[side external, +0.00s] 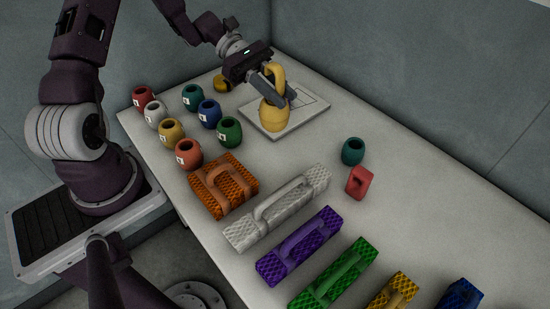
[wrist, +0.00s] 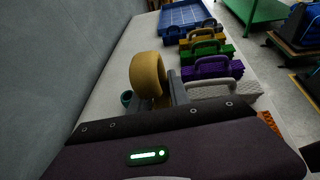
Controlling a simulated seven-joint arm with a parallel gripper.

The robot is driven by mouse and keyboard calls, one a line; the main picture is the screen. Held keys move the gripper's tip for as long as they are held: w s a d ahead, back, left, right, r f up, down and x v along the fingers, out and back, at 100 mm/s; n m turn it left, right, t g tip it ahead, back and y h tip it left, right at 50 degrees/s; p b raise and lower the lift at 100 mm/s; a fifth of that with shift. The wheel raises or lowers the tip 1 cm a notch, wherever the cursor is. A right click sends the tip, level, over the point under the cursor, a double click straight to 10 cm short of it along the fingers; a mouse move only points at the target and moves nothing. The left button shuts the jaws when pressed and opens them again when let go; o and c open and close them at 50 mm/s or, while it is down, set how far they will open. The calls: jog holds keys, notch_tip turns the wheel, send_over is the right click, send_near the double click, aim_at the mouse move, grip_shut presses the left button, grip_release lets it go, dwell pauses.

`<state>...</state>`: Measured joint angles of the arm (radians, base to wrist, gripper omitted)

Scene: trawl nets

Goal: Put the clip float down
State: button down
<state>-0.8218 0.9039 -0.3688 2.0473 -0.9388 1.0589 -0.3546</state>
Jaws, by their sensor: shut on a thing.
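The clip float (side external: 274,118) is a yellow rounded body with a yellow loop on top. My gripper (side external: 279,95) is shut on it, with the fingers across its upper part below the loop. The float is upright over the white board (side external: 313,117), which has dark outlines drawn on it. I cannot tell whether its underside touches the board. In the wrist view the yellow loop (wrist: 148,72) stands up at the jaws and hides what lies behind it.
Several coloured pots, such as the green one (side external: 230,132), stand left of the board. A teal pot (side external: 353,151) and a red block (side external: 360,183) lie to the right. Handled net blocks, including an orange one (side external: 224,187), line the front edge. A blue crate (wrist: 182,16) stands at the far end.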

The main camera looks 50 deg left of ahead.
notch_tip(320, 180, down, 12)
jog(key=shift+f, duration=0.25)
jog(key=shift+f, duration=0.1)
jog(key=c, duration=1.2)
grip_release()
jog(key=shift+c, duration=0.2)
